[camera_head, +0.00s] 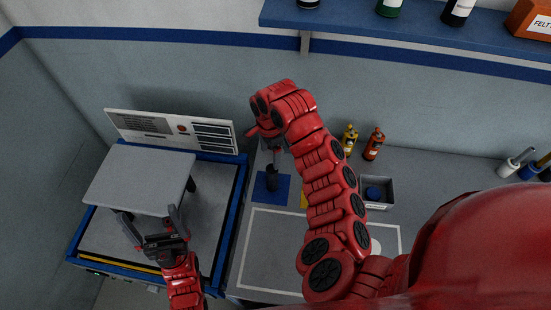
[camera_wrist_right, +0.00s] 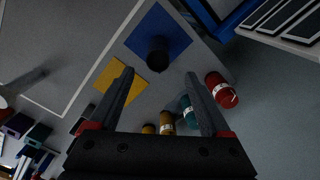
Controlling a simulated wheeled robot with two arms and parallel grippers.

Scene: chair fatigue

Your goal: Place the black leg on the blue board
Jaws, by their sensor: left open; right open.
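The black leg (camera_head: 271,180) appears to stand upright on the blue board (camera_head: 284,193). In the right wrist view, the leg (camera_wrist_right: 158,55) rests on the blue board (camera_wrist_right: 148,32), seen from above by its rounded dark end. My right gripper (camera_wrist_right: 160,76) is open and empty, with the leg ahead of its fingertips and apart from them. In the head view, my right arm partly hides that gripper, just above the leg. My left gripper (camera_head: 148,212) is open and empty at the front edge of a grey seat panel (camera_head: 140,180).
The seat panel stands in a blue-framed station (camera_head: 237,205) at left, with a white control panel (camera_head: 172,131) behind.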

